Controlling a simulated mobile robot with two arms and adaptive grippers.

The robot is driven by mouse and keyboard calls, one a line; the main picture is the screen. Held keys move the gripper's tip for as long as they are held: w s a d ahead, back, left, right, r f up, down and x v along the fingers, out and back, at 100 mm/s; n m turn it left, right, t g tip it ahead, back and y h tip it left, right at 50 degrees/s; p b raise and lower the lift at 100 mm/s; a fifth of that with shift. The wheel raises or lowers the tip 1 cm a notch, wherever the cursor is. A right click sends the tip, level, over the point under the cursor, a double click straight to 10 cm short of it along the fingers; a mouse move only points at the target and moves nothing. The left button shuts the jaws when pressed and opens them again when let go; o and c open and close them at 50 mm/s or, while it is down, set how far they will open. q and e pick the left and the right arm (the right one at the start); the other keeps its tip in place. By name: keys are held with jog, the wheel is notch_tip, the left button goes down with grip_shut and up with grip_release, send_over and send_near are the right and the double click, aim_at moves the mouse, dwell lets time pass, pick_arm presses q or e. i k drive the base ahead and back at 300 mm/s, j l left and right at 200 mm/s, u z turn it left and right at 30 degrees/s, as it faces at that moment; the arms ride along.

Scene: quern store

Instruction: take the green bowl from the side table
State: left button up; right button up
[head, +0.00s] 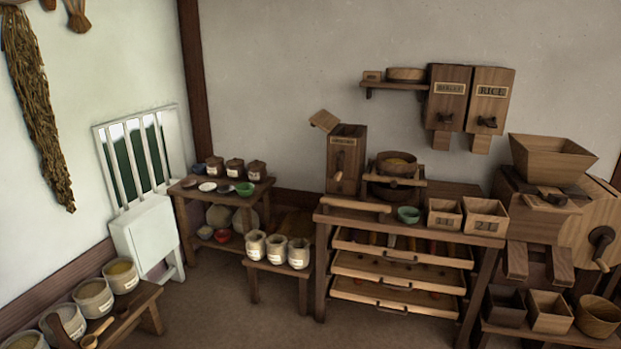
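A small green bowl (244,188) sits upright near the right front of the small wooden side table (200,198) at the back left, beside small dishes and lidded brown jars. A second green bowl (408,214) stands on the larger workbench (335,217), in front of the hand mill. Neither of my grippers is in the head view.
A low stool (262,268) with several labelled white jars stands in front of the side table's right side. A white slatted chair-like piece (148,222) stands to its left. The middle floor (220,310) is clear.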

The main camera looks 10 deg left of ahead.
aim_at(245, 189)
jog(key=i+j+u, duration=0.15)
jog(key=i+u, duration=0.2)
jog(key=i, duration=0.6)
jog(key=i+l+u, duration=0.15)
jog(key=i+u, duration=0.2)
jog(key=i, duration=0.55)
